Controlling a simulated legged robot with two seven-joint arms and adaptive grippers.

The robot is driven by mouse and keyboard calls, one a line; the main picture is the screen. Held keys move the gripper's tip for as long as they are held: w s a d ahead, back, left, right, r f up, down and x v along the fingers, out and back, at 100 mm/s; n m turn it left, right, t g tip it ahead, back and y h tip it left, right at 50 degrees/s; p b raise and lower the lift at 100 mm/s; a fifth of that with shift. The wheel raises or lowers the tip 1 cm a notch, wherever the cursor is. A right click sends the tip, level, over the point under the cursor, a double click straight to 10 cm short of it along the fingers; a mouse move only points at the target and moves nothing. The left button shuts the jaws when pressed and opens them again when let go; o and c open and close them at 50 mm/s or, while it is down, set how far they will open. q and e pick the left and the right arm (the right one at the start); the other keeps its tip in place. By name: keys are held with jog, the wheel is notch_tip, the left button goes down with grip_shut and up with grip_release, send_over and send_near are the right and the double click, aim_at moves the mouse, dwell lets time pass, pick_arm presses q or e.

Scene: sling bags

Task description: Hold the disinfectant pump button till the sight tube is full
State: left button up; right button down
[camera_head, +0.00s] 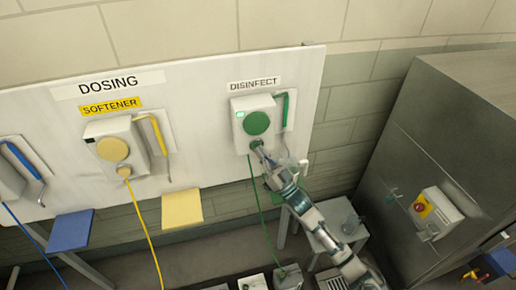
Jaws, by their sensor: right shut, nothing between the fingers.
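The disinfectant pump is a white box (239,131) under the DISINFECT label (254,84) on the white wall board. It has a large green round face (256,122), a small lit green patch (240,114) and a green tube (285,105) at its right side. My right gripper (261,152) is shut and empty, its tip at the lower edge of the pump, just below the green face. The tip covers the button area, so I cannot tell whether it presses anything. The sight tube's fill level is too small to read. My left gripper is not in view.
A yellow softener pump (113,149) hangs to the left, with a blue-tubed unit (20,160) beyond it. A grey metal cabinet (440,130) stands at the right. Containers (288,278) and a small grey table (338,218) are below. A green hose (257,200) hangs under the disinfectant pump.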

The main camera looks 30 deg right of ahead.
dwell(0.6)
jog(key=shift+s+a+p, duration=0.25)
jog(key=shift+s+p, duration=0.2)
jog(key=shift+s, duration=0.4)
jog(key=s+p, duration=0.1)
jog(key=s, duration=0.1)
jog(key=s+a+p, duration=0.1)
jog(key=s, duration=0.2)
jog(key=shift+a, duration=0.1)
jog(key=shift+w, duration=0.1)
